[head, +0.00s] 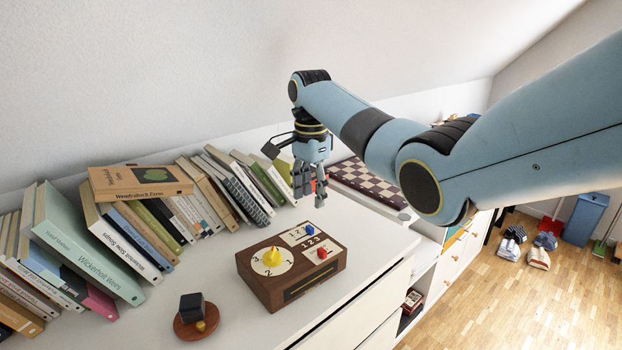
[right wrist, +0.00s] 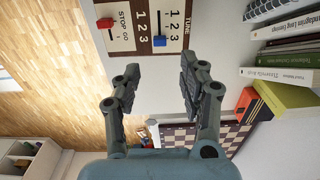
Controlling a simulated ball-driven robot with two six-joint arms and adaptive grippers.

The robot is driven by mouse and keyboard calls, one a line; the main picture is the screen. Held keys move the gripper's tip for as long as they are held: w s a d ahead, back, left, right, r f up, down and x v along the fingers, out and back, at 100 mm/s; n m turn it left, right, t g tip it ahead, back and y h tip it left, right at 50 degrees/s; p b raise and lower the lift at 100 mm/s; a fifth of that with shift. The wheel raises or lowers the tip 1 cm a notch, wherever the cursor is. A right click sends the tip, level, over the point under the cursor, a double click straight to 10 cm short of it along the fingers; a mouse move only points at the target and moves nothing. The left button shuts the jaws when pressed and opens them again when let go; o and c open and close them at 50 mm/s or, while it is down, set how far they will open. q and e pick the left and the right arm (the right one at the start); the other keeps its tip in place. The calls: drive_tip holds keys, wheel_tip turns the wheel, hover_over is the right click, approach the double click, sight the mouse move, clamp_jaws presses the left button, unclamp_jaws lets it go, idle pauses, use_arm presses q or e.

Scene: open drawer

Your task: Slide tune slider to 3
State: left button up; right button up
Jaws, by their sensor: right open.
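A brown wooden box (head: 290,290) with a white-and-brown top stands on the white dresser top. Its blue tune slider (head: 309,229) is at the right end of its slot. In the right wrist view the blue knob (right wrist: 159,41) is level with the 3 beside the TUNE label. A red slider (head: 322,253) sits on the STOP/GO panel, and a yellow pointer (head: 271,257) on the round dial. My right gripper (head: 309,200) is open and empty, pointing down beyond the box, apart from it. My left gripper is not in view.
Leaning books (head: 120,235) line the wall on the left. A round brown stand with a black cube (head: 191,306) is at the front left. A checkered board (head: 370,183) lies behind my right gripper.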

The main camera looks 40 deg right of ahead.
wheel_tip(320, 180, up, 4)
drive_tip(key=shift+f, duration=0.1)
idle(0.5)
